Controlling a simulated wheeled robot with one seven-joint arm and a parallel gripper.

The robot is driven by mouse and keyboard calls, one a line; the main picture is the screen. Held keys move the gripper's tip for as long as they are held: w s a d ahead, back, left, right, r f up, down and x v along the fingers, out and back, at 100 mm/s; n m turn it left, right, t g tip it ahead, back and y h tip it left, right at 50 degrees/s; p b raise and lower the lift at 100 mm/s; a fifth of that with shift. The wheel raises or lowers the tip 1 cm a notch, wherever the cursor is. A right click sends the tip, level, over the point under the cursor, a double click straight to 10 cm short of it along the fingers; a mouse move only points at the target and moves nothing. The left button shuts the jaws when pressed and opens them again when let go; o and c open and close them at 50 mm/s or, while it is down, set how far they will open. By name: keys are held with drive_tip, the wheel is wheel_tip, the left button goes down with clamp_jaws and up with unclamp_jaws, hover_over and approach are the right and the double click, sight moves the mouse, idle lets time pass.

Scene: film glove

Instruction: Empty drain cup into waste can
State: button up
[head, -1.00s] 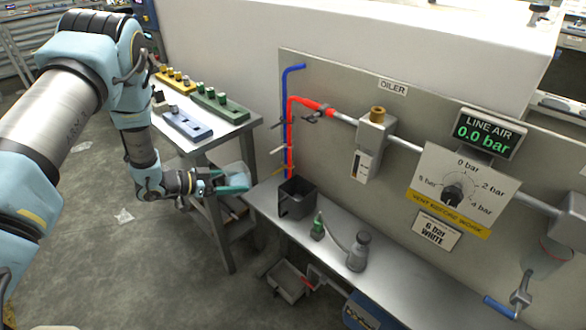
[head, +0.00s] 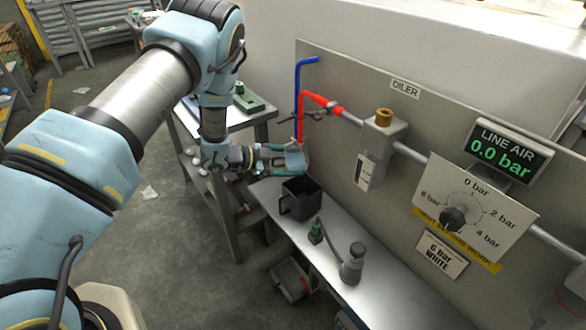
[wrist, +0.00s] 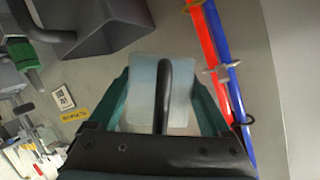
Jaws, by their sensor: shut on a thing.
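My gripper (head: 286,160) has teal fingers and is shut on a pale, translucent drain cup (wrist: 148,75) with a black handle. The cup also shows at the fingertips in the head view (head: 297,157). It is held in the air beside the red and blue pipes. A dark grey, open-topped can (head: 300,198) with a side handle, likely the waste can, stands on the bench just below my gripper. It also shows at the upper left of the wrist view (wrist: 105,30), apart from the cup. The cup's contents cannot be made out.
The blue pipe (head: 297,95) and red pipe (head: 301,115) rise close behind my gripper. An open grey box (head: 290,278) sits below. The display (head: 508,146) reads 0.0 bar.

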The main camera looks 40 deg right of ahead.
drive_tip(key=m+b, duration=0.1)
drive_tip(key=m+t+h+b, duration=0.1)
drive_tip(key=m+b, duration=0.1)
drive_tip(key=m+h+b, duration=0.1)
drive_tip(key=shift+w+f+m+t+b, duration=0.2)
drive_tip(key=shift+f+m+t+b, duration=0.05)
drive_tip(key=shift+m+t+b, duration=0.15)
drive_tip(key=m+b, duration=0.1)
drive_tip(key=b, duration=0.1)
drive_tip(key=m+h+b, duration=0.2)
drive_tip(key=b, duration=0.1)
drive_tip(key=shift+s+a+f+m+t+b, duration=0.1)
drive_tip(key=shift+s+f+m+t+b, duration=0.15)
drive_tip(key=shift+f+m+t+b, duration=0.05)
drive_tip(key=shift+s+a+m+h+b, duration=0.1)
drive_tip(key=shift+s+m+h+b, duration=0.15)
drive_tip(key=shift+m+b, duration=0.65)
drive_tip(key=shift+b, duration=0.4)
drive_tip(key=shift+r, duration=0.15)
drive_tip(key=shift+a, duration=0.1)
